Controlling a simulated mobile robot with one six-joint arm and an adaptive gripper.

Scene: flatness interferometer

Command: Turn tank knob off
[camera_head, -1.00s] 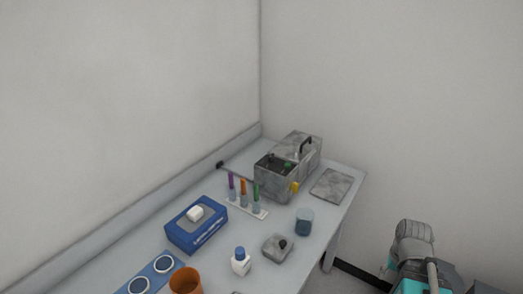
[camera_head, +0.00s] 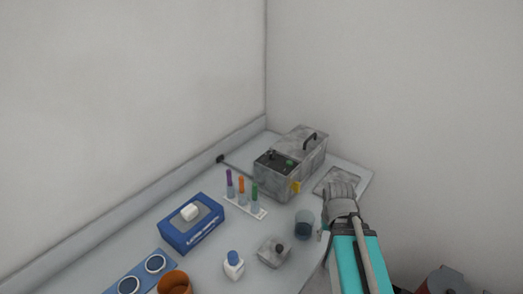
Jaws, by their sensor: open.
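The tank is a mottled grey box (camera_head: 277,183) at the back right of the bench, with a raised lid section and a dark handle (camera_head: 310,138). A small yellow knob (camera_head: 296,187) sits on its front right side; its exact turn position is too small to tell. Dark and green parts show in the open top of the tank. My arm, teal and grey, reaches up from the lower right, its grey joint right of and below the knob, apart from it. My gripper's fingers do not show.
A beaker (camera_head: 304,223) and a grey block with a dark knob (camera_head: 273,251) stand in front of the tank. A rack (camera_head: 246,207) with coloured tubes is left of it. A flat grey plate (camera_head: 335,181) lies right. A blue box (camera_head: 191,227) and white bottle (camera_head: 234,267) stand nearer.

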